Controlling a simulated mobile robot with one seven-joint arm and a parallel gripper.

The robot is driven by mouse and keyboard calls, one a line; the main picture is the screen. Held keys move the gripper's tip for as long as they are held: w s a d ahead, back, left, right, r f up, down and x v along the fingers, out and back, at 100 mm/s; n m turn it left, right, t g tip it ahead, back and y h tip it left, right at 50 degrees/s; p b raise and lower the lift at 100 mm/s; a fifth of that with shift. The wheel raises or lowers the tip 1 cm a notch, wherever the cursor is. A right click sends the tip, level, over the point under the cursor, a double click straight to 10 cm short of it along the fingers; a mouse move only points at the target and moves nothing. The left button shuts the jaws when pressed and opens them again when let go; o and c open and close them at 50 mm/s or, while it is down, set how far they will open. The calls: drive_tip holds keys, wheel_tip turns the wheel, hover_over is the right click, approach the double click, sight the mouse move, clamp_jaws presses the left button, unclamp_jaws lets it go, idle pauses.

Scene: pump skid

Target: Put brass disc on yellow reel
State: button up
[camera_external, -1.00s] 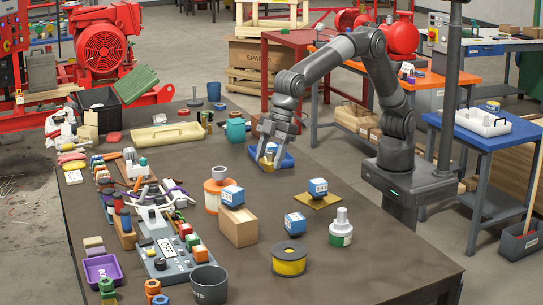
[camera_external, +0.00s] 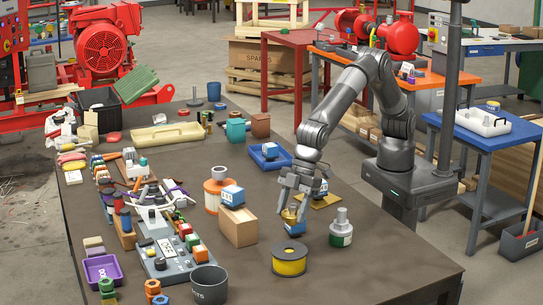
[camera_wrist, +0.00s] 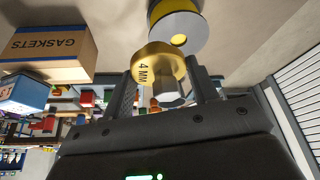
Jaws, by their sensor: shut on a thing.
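The brass disc (camera_wrist: 157,64), marked "4 MM" and with a hex knob, is between my two fingers in the wrist view. My gripper (camera_external: 294,202) is shut on it and holds it above the table; the disc also shows below the fingers in the external view (camera_external: 289,215). The yellow reel (camera_external: 289,264) stands on the table with a grey top flange, nearer the camera than the held disc and apart from it. The reel is partly visible beyond the disc in the wrist view (camera_wrist: 178,30).
A white-topped green-banded bottle (camera_external: 341,228) stands right of the reel. A cardboard gaskets box (camera_external: 238,227) and a dark cup (camera_external: 209,285) are to the left. The table's front right is clear.

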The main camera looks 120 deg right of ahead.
drive_tip(key=shift+a+f, duration=0.45)
drive_tip(key=shift+a, duration=0.3)
drive_tip(key=shift+f, duration=2)
drive_tip(key=shift+f, duration=0.1)
drive_tip(key=o, duration=1.1)
drive_tip(key=shift+c, duration=0.2)
